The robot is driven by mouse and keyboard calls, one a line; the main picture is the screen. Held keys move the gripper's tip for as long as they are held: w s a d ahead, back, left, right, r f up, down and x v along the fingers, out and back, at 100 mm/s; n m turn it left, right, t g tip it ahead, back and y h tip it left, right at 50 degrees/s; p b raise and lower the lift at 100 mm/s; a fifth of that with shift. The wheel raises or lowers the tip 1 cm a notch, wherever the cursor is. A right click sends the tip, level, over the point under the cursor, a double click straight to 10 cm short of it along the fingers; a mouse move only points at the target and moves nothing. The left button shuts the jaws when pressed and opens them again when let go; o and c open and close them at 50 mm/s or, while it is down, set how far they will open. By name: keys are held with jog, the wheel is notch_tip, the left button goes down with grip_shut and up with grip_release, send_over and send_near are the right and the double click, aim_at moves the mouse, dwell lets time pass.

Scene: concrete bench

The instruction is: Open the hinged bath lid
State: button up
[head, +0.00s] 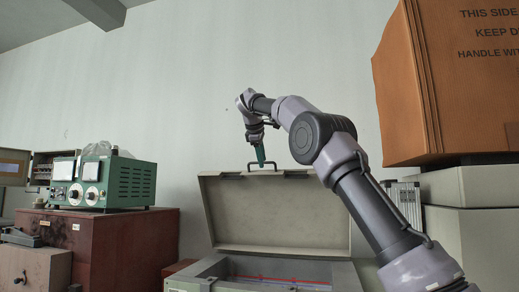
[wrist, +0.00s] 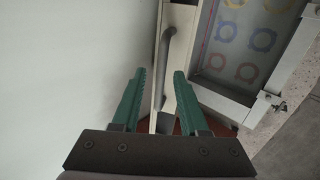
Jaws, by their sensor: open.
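The bath lid (head: 275,218) is a beige panel. It stands raised, close to upright, at the back of the open bath (head: 235,266). A dark bar handle (head: 262,164) sits on the lid's top edge. My gripper (head: 261,158) is at this handle, with its green fingers pointing down. In the wrist view the fingers (wrist: 161,73) are apart, and the handle (wrist: 163,68) runs lengthwise between and beyond their tips. I cannot tell whether a finger touches it. The bath's inside (wrist: 245,45) shows coloured rings.
A green instrument (head: 105,180) stands on a reddish-brown cabinet (head: 125,245) at left. A large orange-brown box (head: 450,85) rests on pale cases (head: 475,187) at right. A plain wall (head: 180,90) is behind; the space above the lid is clear.

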jog(key=v, duration=0.8)
jog(key=shift+s, duration=0.15)
jog(key=shift+a, duration=0.1)
